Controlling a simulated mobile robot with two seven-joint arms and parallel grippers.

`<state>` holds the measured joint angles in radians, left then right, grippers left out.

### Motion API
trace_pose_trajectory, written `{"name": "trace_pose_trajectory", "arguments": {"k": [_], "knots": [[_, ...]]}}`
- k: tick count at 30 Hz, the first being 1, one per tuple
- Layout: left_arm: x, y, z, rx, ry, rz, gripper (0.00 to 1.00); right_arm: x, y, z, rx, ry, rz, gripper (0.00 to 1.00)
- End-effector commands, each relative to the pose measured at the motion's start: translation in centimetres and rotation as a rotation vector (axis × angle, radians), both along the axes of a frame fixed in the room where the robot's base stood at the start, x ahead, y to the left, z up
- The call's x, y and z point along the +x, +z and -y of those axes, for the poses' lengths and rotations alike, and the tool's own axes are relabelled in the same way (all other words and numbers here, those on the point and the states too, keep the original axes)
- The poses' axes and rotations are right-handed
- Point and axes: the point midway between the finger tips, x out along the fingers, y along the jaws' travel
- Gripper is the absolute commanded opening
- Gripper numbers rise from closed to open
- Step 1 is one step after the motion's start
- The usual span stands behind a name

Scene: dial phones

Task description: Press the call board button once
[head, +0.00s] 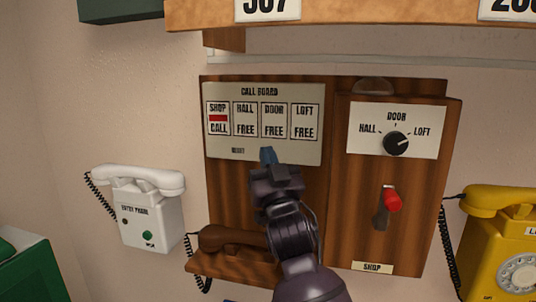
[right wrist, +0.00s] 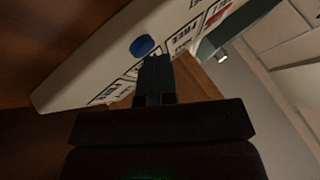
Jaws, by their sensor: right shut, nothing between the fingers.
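The call board (head: 222,162) is a cream panel on a brown wooden unit, with windows SHOP, HALL, DOOR and LOFT. The SHOP window (head: 218,119) shows a red bar and CALL; the others read FREE. The round blue button (right wrist: 142,46) shows in the right wrist view, on the pale panel just beyond my fingertips. In the head view I cannot tell it apart from the bluish fingertips. My right gripper (head: 268,156) is shut and empty, in front of the panel's lower edge, right of the RESET label. It also shows in the right wrist view (right wrist: 155,60). I cannot tell whether it touches the button.
A selector dial (head: 396,143) and a red-tipped lever (head: 392,201) are on the unit's right half. A brown handset (head: 232,241) lies below the board. A white phone (head: 148,220) hangs left, a yellow phone (head: 503,249) right. A wooden shelf (head: 380,19) juts above.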

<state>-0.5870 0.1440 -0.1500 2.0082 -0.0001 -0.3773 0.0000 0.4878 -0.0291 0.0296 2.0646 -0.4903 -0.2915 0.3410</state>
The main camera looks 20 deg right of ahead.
Motion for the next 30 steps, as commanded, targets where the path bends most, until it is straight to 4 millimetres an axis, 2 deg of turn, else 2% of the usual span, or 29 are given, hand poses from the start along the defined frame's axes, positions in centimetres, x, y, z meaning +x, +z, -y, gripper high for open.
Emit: {"name": "trace_pose_trajectory", "arguments": {"k": [17, 30], "knots": [[-0.5, -0.2, -0.1, 0.0, 0.004, -0.009, 0.43, 0.2, 0.0, 0.1, 0.0, 0.0, 0.0, 0.0], [-0.2, 0.5, -0.1, 0.0, 0.002, 0.0, 0.43, -1.0, 0.0, -0.7, 0.0, 0.0, 0.0, 0.0]]}}
